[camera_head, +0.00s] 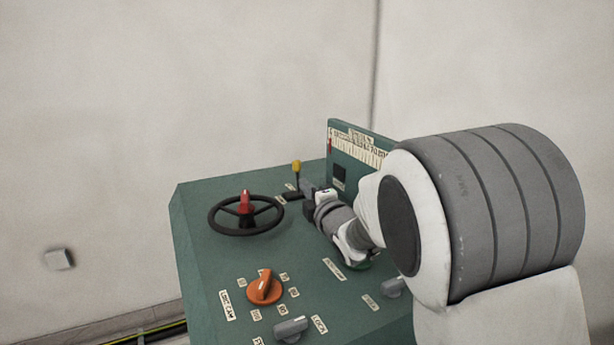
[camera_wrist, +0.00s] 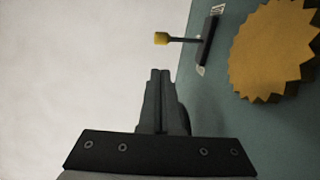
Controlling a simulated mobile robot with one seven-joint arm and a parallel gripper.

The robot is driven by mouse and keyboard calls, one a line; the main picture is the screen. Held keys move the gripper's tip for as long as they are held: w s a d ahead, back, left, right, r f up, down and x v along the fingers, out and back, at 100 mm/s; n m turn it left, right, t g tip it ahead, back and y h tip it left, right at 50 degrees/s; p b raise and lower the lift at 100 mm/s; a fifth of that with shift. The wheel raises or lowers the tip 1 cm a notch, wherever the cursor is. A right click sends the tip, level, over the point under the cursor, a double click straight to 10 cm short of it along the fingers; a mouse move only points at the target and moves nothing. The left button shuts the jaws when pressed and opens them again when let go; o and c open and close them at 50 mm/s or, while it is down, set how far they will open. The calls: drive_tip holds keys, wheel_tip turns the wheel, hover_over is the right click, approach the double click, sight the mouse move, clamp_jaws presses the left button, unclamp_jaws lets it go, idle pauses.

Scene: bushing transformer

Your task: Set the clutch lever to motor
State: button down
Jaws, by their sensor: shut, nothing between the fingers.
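The clutch lever (camera_head: 297,178) is a thin dark stick with a yellow knob, rising from a dark slot plate near the back edge of the green console (camera_head: 215,275). In the wrist view the lever (camera_wrist: 182,40) points left from its plate, its yellow knob at the free end. My gripper (camera_head: 306,186) is shut and empty, just right of the lever in the head view. In the wrist view my gripper's fingertips (camera_wrist: 161,73) are together, below the knob with a visible gap. The labels at the lever's plate are too small to read.
A black handwheel with a red handle (camera_head: 245,204) stands left of the lever. An orange knob (camera_head: 264,287) and grey knobs (camera_head: 291,329) sit nearer the front. An upright green panel (camera_head: 350,150) stands behind my arm. A yellow toothed disc (camera_wrist: 275,50) shows in the wrist view.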

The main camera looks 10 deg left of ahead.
sight(298, 178)
drive_tip(key=shift+w+a, duration=0.1)
idle(0.4)
drive_tip(key=x, duration=0.9)
drive_tip(key=shift+w+a+b, duration=0.15)
drive_tip(key=shift+w+b, duration=0.15)
drive_tip(key=shift+w, duration=0.05)
drive_tip(key=shift+w+d+r+m, duration=0.1)
drive_tip(key=shift+w+d+m, duration=0.05)
drive_tip(key=shift+d+m, duration=0.15)
drive_tip(key=shift+w, duration=0.1)
drive_tip(key=shift+w+d+r+m+p, duration=0.2)
drive_tip(key=shift+w+d+m+p, duration=0.25)
drive_tip(key=shift+m, duration=0.35)
drive_tip(key=shift+w+d+r+m+p, duration=0.15)
drive_tip(key=shift+w+d+m+p, duration=0.1)
drive_tip(key=shift+d+m, duration=0.45)
drive_tip(key=shift+w+d+f+m, duration=0.15)
drive_tip(key=shift+w+m, duration=0.1)
drive_tip(key=shift+m, duration=0.35)
drive_tip(key=shift+w+d, duration=0.2)
drive_tip(key=shift+d, duration=0.1)
